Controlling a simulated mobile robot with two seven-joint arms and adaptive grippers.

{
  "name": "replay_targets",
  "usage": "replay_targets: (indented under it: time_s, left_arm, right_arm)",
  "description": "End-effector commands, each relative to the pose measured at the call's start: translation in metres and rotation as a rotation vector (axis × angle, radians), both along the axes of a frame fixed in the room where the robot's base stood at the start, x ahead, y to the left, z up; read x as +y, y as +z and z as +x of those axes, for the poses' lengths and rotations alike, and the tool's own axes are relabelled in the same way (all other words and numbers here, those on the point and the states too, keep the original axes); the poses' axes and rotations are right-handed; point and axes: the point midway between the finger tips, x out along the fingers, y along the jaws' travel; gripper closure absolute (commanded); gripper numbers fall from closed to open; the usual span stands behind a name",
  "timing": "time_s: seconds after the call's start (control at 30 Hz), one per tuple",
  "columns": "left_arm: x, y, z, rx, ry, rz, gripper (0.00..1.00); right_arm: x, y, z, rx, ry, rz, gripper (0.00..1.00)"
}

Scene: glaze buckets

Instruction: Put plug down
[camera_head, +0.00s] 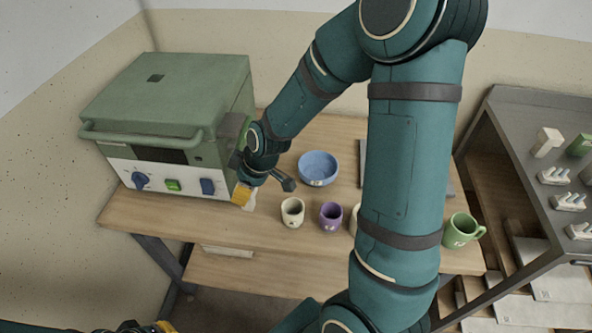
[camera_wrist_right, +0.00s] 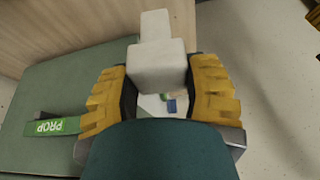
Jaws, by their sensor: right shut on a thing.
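My right gripper (camera_head: 243,194) is beside the lower right front corner of the green kiln (camera_head: 165,95), at the left part of the wooden table (camera_head: 290,240). Its yellow fingers are shut on a white plug (camera_wrist_right: 156,62). In the right wrist view the plug lies between both fingers of the gripper (camera_wrist_right: 160,95), and its narrower end sticks out beyond them. In the head view the plug (camera_head: 250,204) shows just below the fingertips; I cannot tell whether it touches the table. My left gripper (camera_head: 150,328) is barely in frame at the bottom left; its jaws cannot be made out.
A cream cup (camera_head: 292,212), a purple cup (camera_head: 331,215) and a blue bowl (camera_head: 318,168) stand right of the right gripper. A green mug (camera_head: 461,231) is near the table's right end. A grey rack (camera_head: 525,130) with white pieces stands at right. My right arm hides mid-table.

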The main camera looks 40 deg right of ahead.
Motion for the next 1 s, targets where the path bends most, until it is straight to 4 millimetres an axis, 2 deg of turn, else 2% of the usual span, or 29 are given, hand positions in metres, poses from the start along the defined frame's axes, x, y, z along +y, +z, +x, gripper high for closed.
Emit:
replay_targets:
  time_s: [0.03,0.4,0.67,0.77,1.0]
  left_arm:
    - [0.0,-0.002,0.0,0.001,-0.001,0.0,1.0]
    - [0.0,-0.009,-0.002,0.005,-0.004,-0.001,1.0]
    - [-0.001,-0.011,-0.003,0.006,-0.006,-0.002,1.0]
    - [0.0,-0.016,-0.002,0.005,-0.005,-0.001,1.0]
    - [0.0,-0.032,0.001,-0.002,-0.003,0.001,1.0]
  right_arm:
    - [-0.007,-0.001,-0.001,-0.001,0.004,0.0,0.89]
    - [-0.036,0.001,-0.01,0.0,0.08,0.0,0.89]
    - [-0.046,0.003,-0.013,-0.001,0.107,-0.001,0.89]
    - [-0.046,-0.008,-0.013,0.001,0.111,0.001,0.89]
    - [-0.045,-0.05,-0.014,0.001,0.112,0.002,0.89]
